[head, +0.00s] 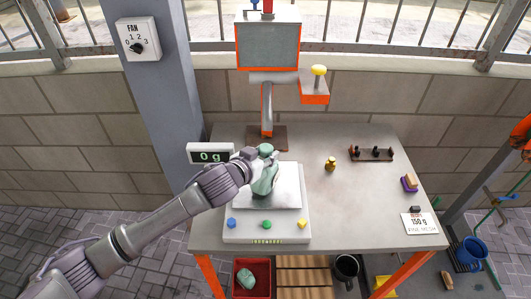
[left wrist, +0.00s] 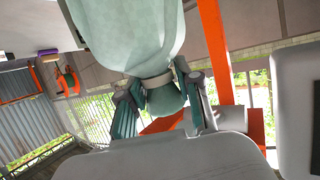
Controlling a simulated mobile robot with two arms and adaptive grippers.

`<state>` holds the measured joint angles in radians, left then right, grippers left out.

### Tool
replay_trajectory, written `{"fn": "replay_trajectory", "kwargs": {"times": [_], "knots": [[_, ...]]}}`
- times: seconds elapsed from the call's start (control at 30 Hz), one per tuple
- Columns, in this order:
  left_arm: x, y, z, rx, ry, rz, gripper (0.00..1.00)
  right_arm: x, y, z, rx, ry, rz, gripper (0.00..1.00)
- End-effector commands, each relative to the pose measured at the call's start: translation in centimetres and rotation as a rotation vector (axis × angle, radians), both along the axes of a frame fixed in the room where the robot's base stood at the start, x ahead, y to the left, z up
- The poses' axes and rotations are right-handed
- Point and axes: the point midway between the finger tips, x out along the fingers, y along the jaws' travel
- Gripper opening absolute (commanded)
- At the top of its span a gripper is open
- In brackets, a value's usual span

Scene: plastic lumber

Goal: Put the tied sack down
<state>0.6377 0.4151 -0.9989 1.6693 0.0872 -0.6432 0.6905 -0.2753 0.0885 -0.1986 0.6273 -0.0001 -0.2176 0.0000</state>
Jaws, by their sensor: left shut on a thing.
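The tied sack (head: 264,181), pale green, hangs upright over the metal plate of the white scale (head: 266,232) in the head view. My left gripper (head: 266,157) is shut around its tied neck, with the knot sticking up above the fingers. In the left wrist view the sack (left wrist: 130,35) fills the top middle, and the fingers of my left gripper (left wrist: 163,100) close on its neck from both sides. The display (head: 210,154) reads 0 g. I cannot tell whether the sack's bottom touches the plate. My right gripper is not in view.
A brass weight (head: 330,164), a dark rack (head: 371,154), a brush (head: 409,184) and a recipe card (head: 419,223) lie on the table's right side. A machine post (head: 267,105) stands behind the scale. A red bin (head: 250,293) holds another greenish sack below. The table's middle right is clear.

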Motion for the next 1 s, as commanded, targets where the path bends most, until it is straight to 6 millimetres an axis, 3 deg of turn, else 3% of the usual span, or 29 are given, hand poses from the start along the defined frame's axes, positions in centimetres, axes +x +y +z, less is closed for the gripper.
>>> {"fn": "replay_trajectory", "kwargs": {"times": [0.13,0.17,0.3,0.67,0.83,1.0], "knots": [[0.1,-0.1,0.2,-0.005,-0.006,-0.002,0.0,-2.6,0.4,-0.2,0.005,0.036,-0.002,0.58],[0.0,-0.1,-0.1,-0.001,-0.001,-0.001,0.37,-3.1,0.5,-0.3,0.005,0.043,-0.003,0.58],[0.0,-0.1,0.0,-0.002,-0.002,-0.001,0.59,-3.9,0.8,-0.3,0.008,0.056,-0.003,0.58],[0.0,0.0,0.3,-0.003,-0.004,-0.001,0.59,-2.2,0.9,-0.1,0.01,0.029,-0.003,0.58],[-1.5,0.9,0.8,-0.003,-0.004,-0.001,0.59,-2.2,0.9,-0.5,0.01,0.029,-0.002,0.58],[-4.2,2.5,1.9,-0.004,-0.003,-0.002,0.59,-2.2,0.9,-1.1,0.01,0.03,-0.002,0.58]]}}
